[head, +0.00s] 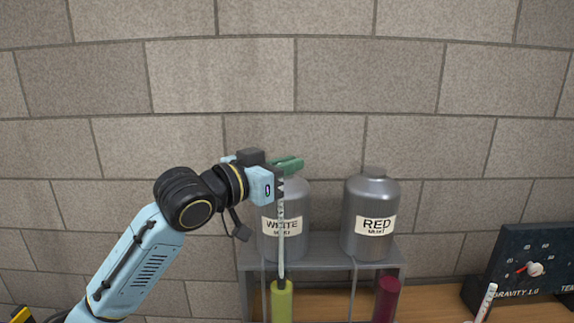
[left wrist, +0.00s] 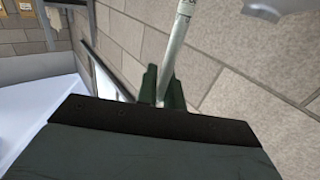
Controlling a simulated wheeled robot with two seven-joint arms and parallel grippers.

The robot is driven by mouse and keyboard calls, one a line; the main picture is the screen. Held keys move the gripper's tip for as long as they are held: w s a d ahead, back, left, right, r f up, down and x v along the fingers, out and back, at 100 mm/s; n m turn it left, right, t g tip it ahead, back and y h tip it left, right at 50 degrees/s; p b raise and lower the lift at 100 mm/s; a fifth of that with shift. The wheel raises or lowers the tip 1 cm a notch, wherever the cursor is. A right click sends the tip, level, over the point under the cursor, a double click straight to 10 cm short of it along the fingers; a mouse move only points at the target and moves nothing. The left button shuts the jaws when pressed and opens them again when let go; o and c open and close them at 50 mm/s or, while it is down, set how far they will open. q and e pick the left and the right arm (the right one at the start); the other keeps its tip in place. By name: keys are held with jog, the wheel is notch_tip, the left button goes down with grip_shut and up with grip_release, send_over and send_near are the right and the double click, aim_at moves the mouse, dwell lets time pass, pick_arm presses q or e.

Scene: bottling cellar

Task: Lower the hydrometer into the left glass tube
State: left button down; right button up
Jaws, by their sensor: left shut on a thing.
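My left gripper (head: 283,178) is shut on the hydrometer (head: 281,232), a thin pale glass rod with markings near its top. The hydrometer hangs about upright, and its lower end meets the top of the left glass tube (head: 282,303) in the picture. I cannot tell whether the tip is inside the mouth or just above it. This tube holds yellow-green liquid. The right glass tube (head: 386,300) is dark red. In the left wrist view, the green fingers (left wrist: 161,88) grip the pale rod (left wrist: 179,35). My right gripper is not in view.
A grey shelf (head: 320,246) bears two metal canisters, one labelled white (head: 268,245) and one labelled red (head: 371,190). A dark gauge panel (head: 510,260) and a white stick (head: 486,302) are at the right on the wooden bench (head: 435,302). A brick wall stands behind.

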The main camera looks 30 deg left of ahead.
pick_arm(q)
jog(key=shift+f, duration=0.1)
dwell(0.3)
notch_tip(320, 180, down, 13)
jog(key=b, duration=0.7)
dwell(2.1)
